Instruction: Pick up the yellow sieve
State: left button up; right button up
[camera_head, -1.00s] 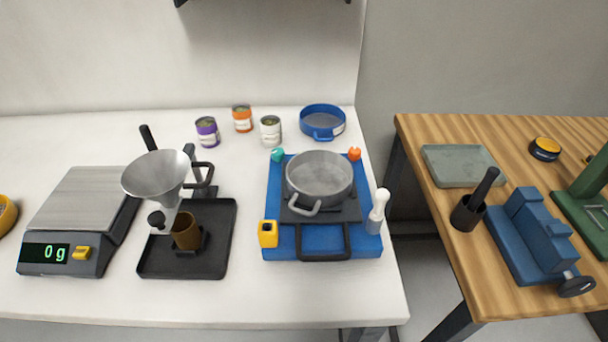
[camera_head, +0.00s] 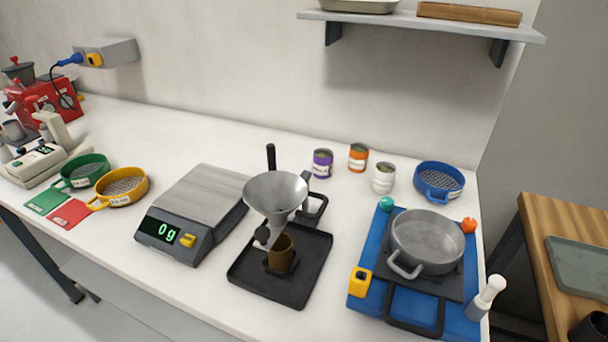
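The yellow sieve (camera_head: 122,187) is a round, shallow pan with a mesh bottom and a loop handle toward the front left. It sits flat on the white table, left of the scale. A green sieve (camera_head: 82,171) of similar shape stands just left of and behind it. A blue sieve (camera_head: 438,181) stands at the back right. Neither of my grippers is in view.
A scale (camera_head: 190,215) reading 0 g stands right of the yellow sieve. A green card (camera_head: 47,201) and a red card (camera_head: 70,214) lie at the front edge. A funnel stand (camera_head: 277,195) and a pot (camera_head: 427,242) stand farther right. A shelf (camera_head: 425,19) hangs above.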

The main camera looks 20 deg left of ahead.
aim_at(123, 186)
jog(key=u, duration=0.5)
jog(key=i+j+u, duration=0.1)
jog(key=u, duration=0.85)
jog(key=i+u, duration=0.15)
jog(key=u, duration=0.35)
jog(key=k+z, duration=0.1)
jog(key=z, duration=0.4)
jog(key=l+z, duration=0.1)
jog(key=z, duration=0.4)
jog(key=k+l+z, duration=0.1)
jog(key=z, duration=0.4)
jog(key=l+z, duration=0.1)
jog(key=z, duration=0.4)
jog(key=u, duration=2.05)
jog(key=k+j, duration=0.05)
